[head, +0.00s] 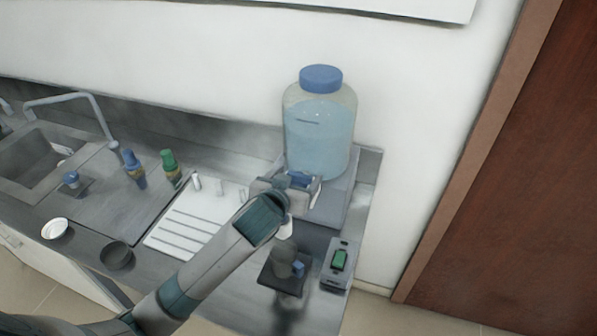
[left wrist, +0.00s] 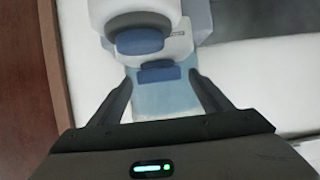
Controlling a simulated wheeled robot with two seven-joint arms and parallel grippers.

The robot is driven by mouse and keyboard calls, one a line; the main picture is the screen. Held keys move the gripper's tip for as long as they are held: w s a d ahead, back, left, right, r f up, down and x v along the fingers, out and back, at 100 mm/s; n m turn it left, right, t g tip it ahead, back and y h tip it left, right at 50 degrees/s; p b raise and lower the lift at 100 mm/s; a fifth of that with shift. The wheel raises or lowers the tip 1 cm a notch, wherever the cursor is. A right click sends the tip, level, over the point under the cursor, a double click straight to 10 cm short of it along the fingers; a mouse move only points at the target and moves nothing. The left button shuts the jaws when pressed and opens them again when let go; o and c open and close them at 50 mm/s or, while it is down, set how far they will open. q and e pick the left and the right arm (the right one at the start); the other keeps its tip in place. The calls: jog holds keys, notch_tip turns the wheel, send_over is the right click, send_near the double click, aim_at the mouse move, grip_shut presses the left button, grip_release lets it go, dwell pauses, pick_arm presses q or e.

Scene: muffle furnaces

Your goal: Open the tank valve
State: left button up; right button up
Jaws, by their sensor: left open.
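The clear tank (head: 318,135) of pale blue liquid stands upright at the back right, under a blue screw cap (head: 321,78). My left gripper (head: 298,186) is at the tank's lower front, and its hand and arm hide most of the valve area. In the left wrist view my open left gripper (left wrist: 160,92) has a finger on either side of the pale blue tank area. A blue block (left wrist: 160,73), perhaps part of the valve, lies between and just beyond the fingertips. I see no clear contact. My right gripper is out of view.
A grey cup (head: 284,258) stands on a dark plate below the gripper, beside a box with a green switch (head: 339,260). Two small bottles (head: 134,168) and a ribbed white board (head: 190,228) are left. The sink (head: 35,160) is far left; a wall is behind.

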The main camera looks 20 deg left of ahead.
pick_arm(q)
jog(key=shift+s, duration=0.15)
jog(key=shift+c, duration=0.9)
jog(key=c, duration=0.9)
jog(key=shift+o, duration=0.2)
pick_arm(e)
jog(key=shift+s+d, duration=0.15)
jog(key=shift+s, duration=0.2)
